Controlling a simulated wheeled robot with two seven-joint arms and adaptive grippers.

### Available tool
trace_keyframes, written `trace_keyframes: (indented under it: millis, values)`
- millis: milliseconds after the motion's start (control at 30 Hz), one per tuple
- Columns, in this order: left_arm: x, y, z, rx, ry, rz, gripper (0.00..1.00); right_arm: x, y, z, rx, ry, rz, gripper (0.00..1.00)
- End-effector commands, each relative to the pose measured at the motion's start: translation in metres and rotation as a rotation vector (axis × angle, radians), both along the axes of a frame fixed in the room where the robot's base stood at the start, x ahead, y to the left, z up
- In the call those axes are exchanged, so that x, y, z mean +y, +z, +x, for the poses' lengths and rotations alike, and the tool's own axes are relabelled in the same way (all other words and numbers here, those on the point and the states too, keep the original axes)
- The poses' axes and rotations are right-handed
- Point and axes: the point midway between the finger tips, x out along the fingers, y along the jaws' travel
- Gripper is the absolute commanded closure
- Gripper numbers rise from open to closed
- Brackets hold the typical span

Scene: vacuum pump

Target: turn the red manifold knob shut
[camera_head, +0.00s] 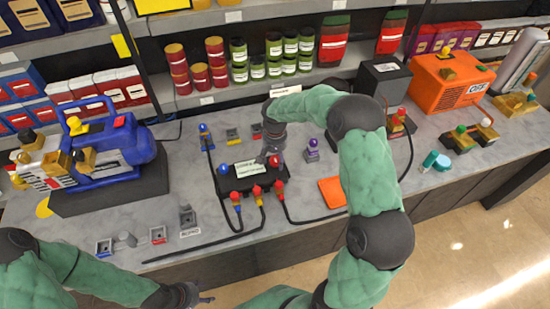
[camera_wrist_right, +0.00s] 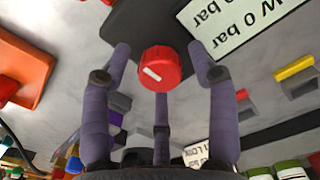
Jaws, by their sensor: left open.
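The black manifold (camera_head: 262,182) lies on the grey counter with a white label on top. Its red knob (camera_head: 274,160) sits at the far right end, partly hidden under my right gripper (camera_head: 273,148). In the right wrist view the red knob (camera_wrist_right: 160,68) has a white mark and stands between the spread fingers of my right gripper (camera_wrist_right: 160,50). Gaps show on both sides of the knob, so the fingers do not visibly touch it. A blue knob (camera_head: 223,169) is at the manifold's left end. My left gripper (camera_head: 197,297) is open and empty at the bottom edge.
A blue vacuum pump (camera_head: 115,148) stands at the left, an orange machine (camera_head: 450,80) at the right. An orange pad (camera_head: 332,192) lies right of the manifold. Shelves with cans (camera_head: 240,62) line the back.

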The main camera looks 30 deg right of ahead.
Motion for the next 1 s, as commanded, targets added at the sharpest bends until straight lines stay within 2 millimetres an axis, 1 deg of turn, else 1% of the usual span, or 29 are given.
trace_keyframes:
  millis: [267,367,467,567,800,900,1000]
  values:
    - [0.0,0.0,0.0,0.0,0.0,0.0,0.44,-0.001,0.001,0.001,-0.002,0.0,-0.001,0.38]
    - [0.0,0.0,0.0,0.0,0.0,0.0,0.44,-0.001,0.007,0.001,-0.004,0.0,-0.002,0.38]
    - [0.0,0.0,0.0,0.0,0.0,0.0,0.44,-0.001,0.019,0.002,-0.005,0.0,-0.003,0.38]
    - [0.0,0.0,0.0,0.0,0.0,0.0,0.44,-0.001,0.037,0.001,-0.006,0.0,-0.002,0.38]
    - [0.0,0.0,0.0,0.0,0.0,0.0,0.44,-0.001,0.085,0.002,-0.006,0.001,-0.002,0.38]
    - [0.0,0.0,0.0,0.0,0.0,0.0,0.44,0.0,0.1,0.002,-0.005,0.001,-0.001,0.38]
    - [0.0,0.0,0.0,0.0,0.0,0.0,0.44,0.0,0.111,0.001,-0.003,0.0,0.0,0.38]
